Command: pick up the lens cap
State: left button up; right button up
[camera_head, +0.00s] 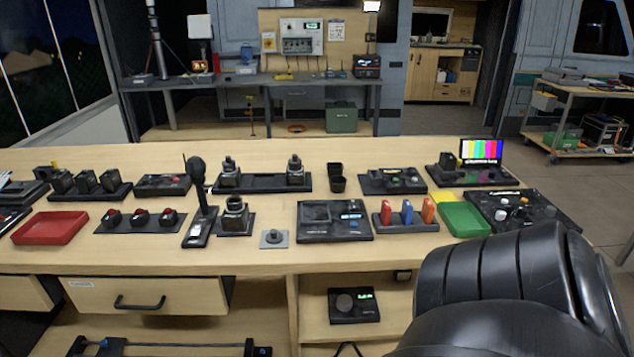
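I cannot clearly single out a lens cap in the head view. A dark lens-like piece (236,204) sits upright on a black base left of the middle. A small grey square plate with a round knob (274,238) lies near the front edge. Neither gripper is in view. A large black rounded part of my own arm fills the lower right and hides the bench's front right corner.
A red tray (50,228) is at left and a green tray (463,220) at right. A microphone on a stand (198,185), a control panel (334,220) and a rack of coloured pieces (407,214) crowd the bench.

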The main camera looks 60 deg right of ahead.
aim_at(275, 236)
jog(key=z, duration=1.5)
jog(key=i, duration=0.25)
jog(key=u, duration=0.7)
